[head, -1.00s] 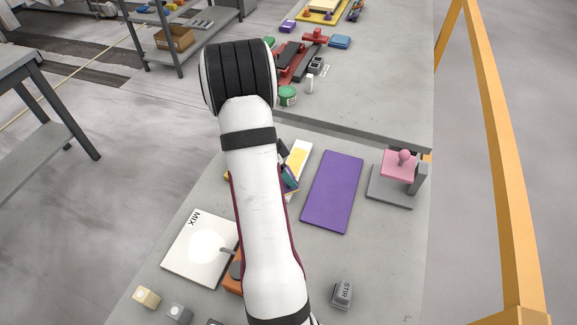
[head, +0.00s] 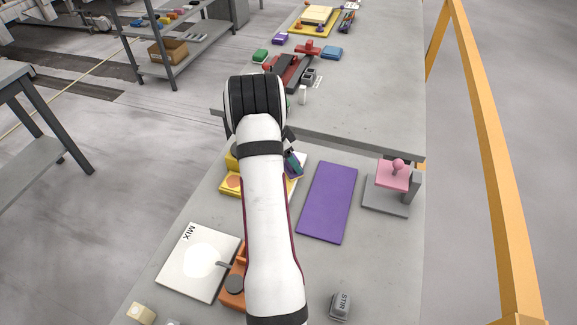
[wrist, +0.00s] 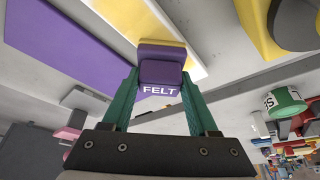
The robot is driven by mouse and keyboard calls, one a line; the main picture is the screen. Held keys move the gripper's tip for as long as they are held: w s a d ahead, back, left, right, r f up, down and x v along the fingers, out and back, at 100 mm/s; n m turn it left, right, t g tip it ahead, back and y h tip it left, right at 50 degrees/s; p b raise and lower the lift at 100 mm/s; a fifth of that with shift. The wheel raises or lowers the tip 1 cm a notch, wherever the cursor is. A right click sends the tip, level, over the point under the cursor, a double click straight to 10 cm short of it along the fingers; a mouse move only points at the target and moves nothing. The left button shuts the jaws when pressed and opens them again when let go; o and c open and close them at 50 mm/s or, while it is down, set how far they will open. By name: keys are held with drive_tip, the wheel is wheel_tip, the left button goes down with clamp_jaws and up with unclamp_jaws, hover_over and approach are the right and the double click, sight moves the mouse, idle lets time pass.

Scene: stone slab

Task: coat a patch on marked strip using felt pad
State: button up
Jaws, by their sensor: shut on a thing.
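My gripper (wrist: 160,95) has green fingers and is shut on the felt pad (wrist: 161,72), a purple block marked FELT with a yellow face. Beyond the pad in the wrist view lies a white strip (wrist: 196,66) with a broad yellow area on it. The pad overlaps the strip in that view; I cannot tell if they touch. In the head view my gripper (head: 291,165) shows only partly beside my arm, over the strip (head: 302,158), which is mostly hidden.
A purple slab (head: 328,202) lies right of the strip. A pink knobbed block (head: 394,175) sits on a grey stand. A yellow holder (head: 230,184) is left of my arm. A white MIX plate (head: 198,262), an orange block (head: 234,291) and a grey STIR block (head: 341,305) are nearer.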

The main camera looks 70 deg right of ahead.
drive_tip(key=shift+d, duration=2.7)
wheel_tip(320, 180, up, 8)
drive_tip(key=shift+a, duration=0.15)
